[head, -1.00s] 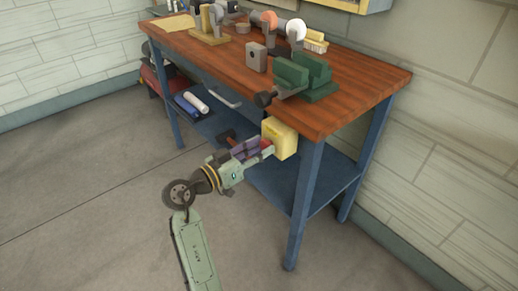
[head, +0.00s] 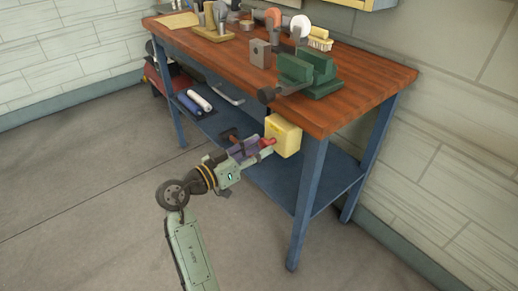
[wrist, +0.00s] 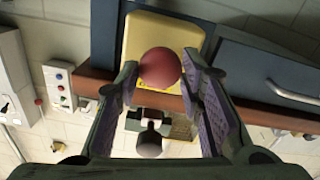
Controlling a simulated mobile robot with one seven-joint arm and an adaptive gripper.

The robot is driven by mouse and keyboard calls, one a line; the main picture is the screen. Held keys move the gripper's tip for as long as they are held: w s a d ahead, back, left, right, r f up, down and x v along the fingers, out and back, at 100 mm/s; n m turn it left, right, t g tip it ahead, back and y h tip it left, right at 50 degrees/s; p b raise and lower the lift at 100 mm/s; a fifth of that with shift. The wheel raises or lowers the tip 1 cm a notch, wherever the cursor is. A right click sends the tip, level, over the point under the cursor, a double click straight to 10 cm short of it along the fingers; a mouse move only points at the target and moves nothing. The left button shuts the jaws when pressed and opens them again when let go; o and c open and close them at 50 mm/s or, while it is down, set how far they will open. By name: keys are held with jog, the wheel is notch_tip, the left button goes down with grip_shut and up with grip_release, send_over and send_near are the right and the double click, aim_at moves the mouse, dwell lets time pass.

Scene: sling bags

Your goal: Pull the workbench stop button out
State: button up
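The stop button is a round red knob (wrist: 160,68) on the front of a yellow box (wrist: 150,32). The box (head: 284,134) hangs at the front edge of the workbench (head: 375,83), near its right front leg. My gripper (head: 257,146) is in front of the box. In the wrist view my gripper (wrist: 160,77) has its fingers apart, one on each side of the knob, with a narrow gap on the right. Whether the left fingertip touches the knob cannot be told.
A green vise (head: 308,72) stands on the bench just above the box. A blue lower shelf (head: 275,185) and the blue right leg (head: 306,205) are close below and beside my gripper. The floor (head: 95,190) to the left is clear.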

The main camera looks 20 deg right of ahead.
jog(key=o, duration=0.5)
jog(key=shift+a, duration=0.1)
jog(key=shift+c, duration=0.2)
jog(key=v, duration=1.2)
